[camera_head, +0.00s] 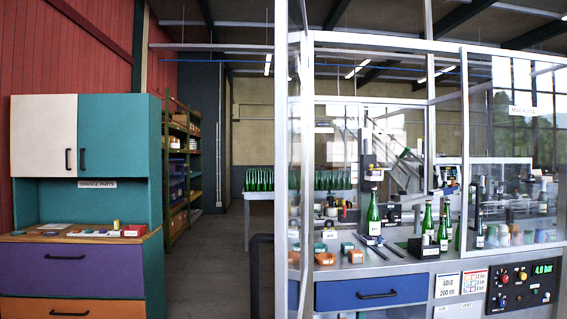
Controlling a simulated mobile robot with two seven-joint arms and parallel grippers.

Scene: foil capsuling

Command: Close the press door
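The glass press door (295,150) has a pale metal frame and stands swung open at the left of the machine, seen nearly edge-on. Neither of my grippers is in view, so nothing of mine is seen touching the door.
A clear panel marked as magazine (520,150) covers the machine's right side. Bottles and small orange and teal parts (326,258) stand on the bench near the opening. A blue drawer (370,292) lies below. A cabinet (85,200) stands left; the aisle floor (215,265) between is clear.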

